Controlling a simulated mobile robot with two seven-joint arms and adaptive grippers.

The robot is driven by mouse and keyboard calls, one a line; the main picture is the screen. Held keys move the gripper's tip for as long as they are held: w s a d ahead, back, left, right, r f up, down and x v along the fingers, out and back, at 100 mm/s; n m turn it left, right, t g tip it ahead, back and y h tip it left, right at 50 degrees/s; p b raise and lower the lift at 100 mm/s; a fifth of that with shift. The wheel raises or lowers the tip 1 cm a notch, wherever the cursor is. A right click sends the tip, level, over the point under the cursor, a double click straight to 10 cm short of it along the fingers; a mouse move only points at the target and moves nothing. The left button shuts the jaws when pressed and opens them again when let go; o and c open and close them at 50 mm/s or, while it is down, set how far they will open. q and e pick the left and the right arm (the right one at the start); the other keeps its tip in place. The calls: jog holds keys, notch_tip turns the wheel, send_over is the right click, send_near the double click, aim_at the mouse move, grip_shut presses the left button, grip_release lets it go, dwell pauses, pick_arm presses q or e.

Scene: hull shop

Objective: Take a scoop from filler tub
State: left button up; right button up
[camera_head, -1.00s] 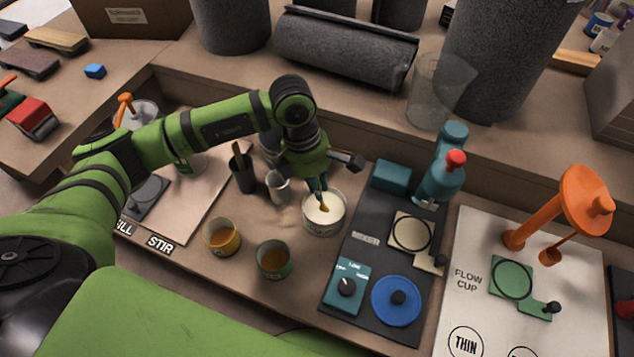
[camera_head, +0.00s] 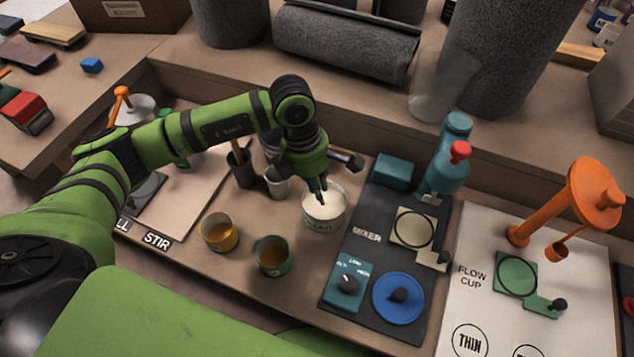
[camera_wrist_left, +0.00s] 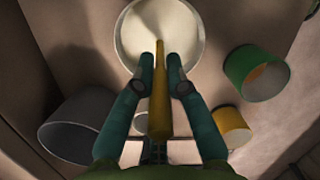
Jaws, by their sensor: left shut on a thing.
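The filler tub (camera_head: 309,220) is a round white tub with pale cream filler, standing left of the mixer mat. It also shows at the top of the left wrist view (camera_wrist_left: 123,50). My left gripper (camera_head: 322,194) is over the tub, pointing down, its fingertips at about rim height. It is shut on a narrow yellow-brown tool (camera_wrist_left: 159,95), whose far end reaches over the filler in the wrist view. Whether the tool's tip is in the filler is hard to tell. My right gripper is not in view.
An amber cup (camera_head: 220,232) and a green cup (camera_head: 272,256) stand in front. A dark holder with sticks (camera_head: 241,170) and a grey cup (camera_head: 277,182) stand close left. The mixer (camera_head: 446,165) and flow-cup stand (camera_head: 570,205) are to the right.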

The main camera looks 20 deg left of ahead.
pick_arm(q)
jog(key=shift+d, duration=0.15)
grip_shut()
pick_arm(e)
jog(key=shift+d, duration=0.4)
pick_arm(q)
jog(key=shift+d, duration=0.45)
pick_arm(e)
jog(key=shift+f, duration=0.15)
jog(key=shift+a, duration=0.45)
pick_arm(q)
jog(key=shift+r, duration=0.65)
jog(key=shift+r+p, duration=0.8)
jog(key=shift+r, duration=0.1)
jog(key=shift+r+p, duration=0.8)
jog(key=shift+r, duration=0.5)
jog(key=shift+r+p, duration=1.4)
jog(key=shift+r, duration=1.05)
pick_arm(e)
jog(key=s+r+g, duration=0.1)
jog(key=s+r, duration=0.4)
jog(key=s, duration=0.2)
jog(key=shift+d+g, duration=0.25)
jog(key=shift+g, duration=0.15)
